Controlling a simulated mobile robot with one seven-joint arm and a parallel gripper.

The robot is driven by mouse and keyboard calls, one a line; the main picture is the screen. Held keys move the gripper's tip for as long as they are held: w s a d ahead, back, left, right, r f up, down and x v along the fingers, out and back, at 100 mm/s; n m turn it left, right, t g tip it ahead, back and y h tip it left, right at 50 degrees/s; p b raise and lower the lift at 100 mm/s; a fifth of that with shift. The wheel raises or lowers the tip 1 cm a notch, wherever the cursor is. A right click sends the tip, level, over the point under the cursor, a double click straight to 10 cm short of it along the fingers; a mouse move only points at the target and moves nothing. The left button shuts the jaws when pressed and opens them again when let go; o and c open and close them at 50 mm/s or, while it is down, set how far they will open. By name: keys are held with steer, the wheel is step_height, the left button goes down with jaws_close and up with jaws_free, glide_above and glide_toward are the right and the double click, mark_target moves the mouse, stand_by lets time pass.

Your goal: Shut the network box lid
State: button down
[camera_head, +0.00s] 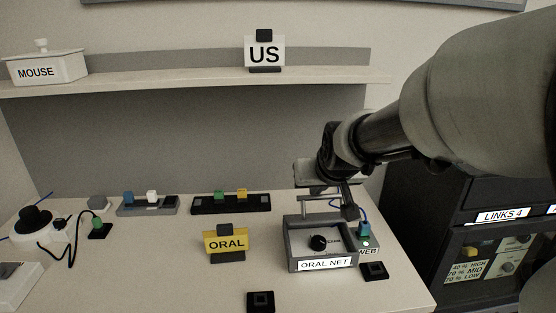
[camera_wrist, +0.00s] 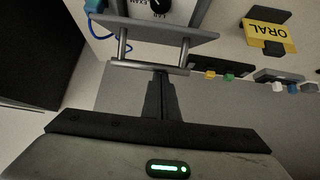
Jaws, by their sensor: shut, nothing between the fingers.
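The network box (camera_head: 320,264), grey and labelled ORAL NET, stands on the table with a black dial (camera_head: 318,242) showing inside, so it is open. A grey slab (camera_wrist: 165,36), which looks like the raised lid seen edge-on, shows in the wrist view. Two metal posts join it to a handle bar (camera_wrist: 150,68). My gripper (camera_wrist: 163,74) is shut and empty, its fingertips at the bar; I cannot tell whether they touch it. In the head view my gripper (camera_head: 346,205) is at the box's back edge and partly hides the lid.
A yellow ORAL sign (camera_head: 225,243) stands left of the box. A blue-topped block (camera_head: 364,231) and a black pad (camera_head: 374,271) are close on its right. A black block rack (camera_head: 231,204) lies behind.

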steer(key=shift+s+f, duration=0.15)
steer(key=shift+s, duration=0.2)
stand_by(0.3)
